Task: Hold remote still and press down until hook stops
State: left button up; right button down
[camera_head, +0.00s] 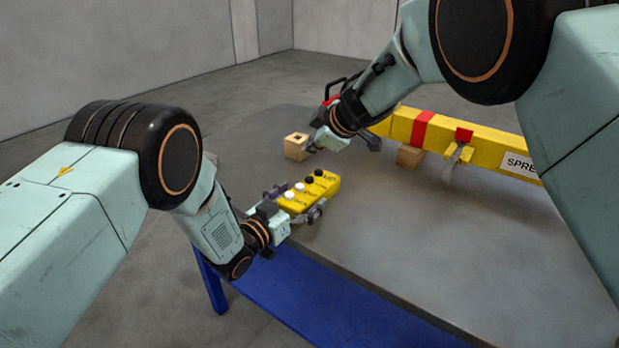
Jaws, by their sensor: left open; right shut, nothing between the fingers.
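A yellow remote (322,186) with black and white buttons lies on the grey table. My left gripper (297,201) is open, with one finger on each side of the remote's near end; I cannot tell whether they touch it. My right gripper (311,146) is shut and empty, beyond the remote and beside a small wooden block (294,147) with a dark square opening on top. A black and red fitting (333,98) shows behind my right wrist, partly hidden. I cannot tell whether it is the hook.
A yellow spreader beam (490,148) with red bands lies across the back right, with a wooden block (410,156) under it. The table (430,240) is clear at the front right. Its near edge is above a blue lower frame (300,290).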

aim_at(286, 208)
pick_arm(q)
jog(key=v, duration=1.2)
dwell(0.3)
jog(key=x, duration=1.1)
jog(key=shift+w+d, duration=0.2)
jog(key=shift+w, duration=0.05)
jog(key=shift+s+a, duration=0.25)
jog(key=shift+s, duration=0.05)
jog(key=shift+v, duration=1.95)
pick_arm(e)
jog(key=s+d+m+g+y, duration=0.1)
jog(key=s+d+m+y, duration=0.2)
jog(key=d, duration=0.4)
jog(key=shift+s+r+m, duration=0.3)
jog(key=shift+s+m, duration=0.6)
jog(key=shift+m, duration=0.3)
